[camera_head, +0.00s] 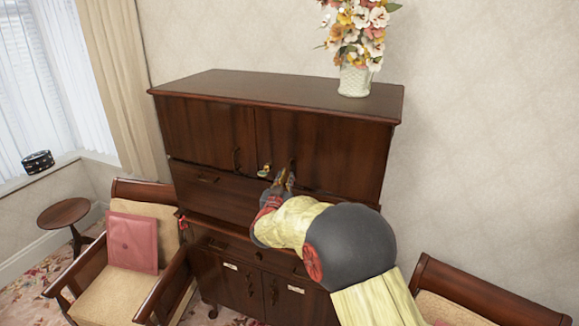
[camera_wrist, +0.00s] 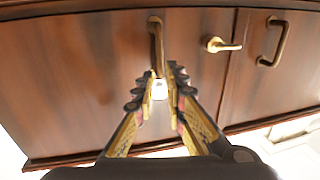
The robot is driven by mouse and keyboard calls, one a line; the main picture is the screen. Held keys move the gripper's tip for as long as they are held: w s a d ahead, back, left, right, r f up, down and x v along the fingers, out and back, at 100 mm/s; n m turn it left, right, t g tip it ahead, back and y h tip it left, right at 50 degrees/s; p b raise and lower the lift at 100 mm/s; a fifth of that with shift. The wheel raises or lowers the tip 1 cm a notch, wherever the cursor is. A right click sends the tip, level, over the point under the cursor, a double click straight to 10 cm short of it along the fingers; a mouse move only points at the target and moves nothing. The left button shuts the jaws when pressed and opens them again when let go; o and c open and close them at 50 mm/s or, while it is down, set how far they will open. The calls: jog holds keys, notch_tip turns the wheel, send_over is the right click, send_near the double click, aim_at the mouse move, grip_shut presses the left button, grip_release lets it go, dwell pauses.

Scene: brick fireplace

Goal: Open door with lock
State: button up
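The dark wood cabinet (camera_head: 330,147) has two upper doors side by side, both looking closed. The right door's bar handle (camera_wrist: 156,46) stands in front of my gripper (camera_wrist: 162,76); it is largely covered in the head view. The fingers are apart, with a narrow gap, and the handle's near end lies between or just beyond the tips. I cannot tell whether they touch it. A brass lock lever (camera_wrist: 222,44) sits on the same door beside the seam and also shows in the head view (camera_head: 264,170). The left door's handle (camera_head: 236,160) is beyond the seam.
A vase of flowers (camera_head: 354,80) stands on the cabinet top. A wooden armchair with a pink cushion (camera_head: 132,243) is at the left front, and another chair (camera_head: 478,292) is at the lower right. A small round table (camera_head: 64,213) stands by the window.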

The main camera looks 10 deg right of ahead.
aim_at(290, 169)
jog(key=p+x, duration=0.1)
jog(key=x, duration=0.5)
jog(key=shift+c, duration=1)
grip_shut()
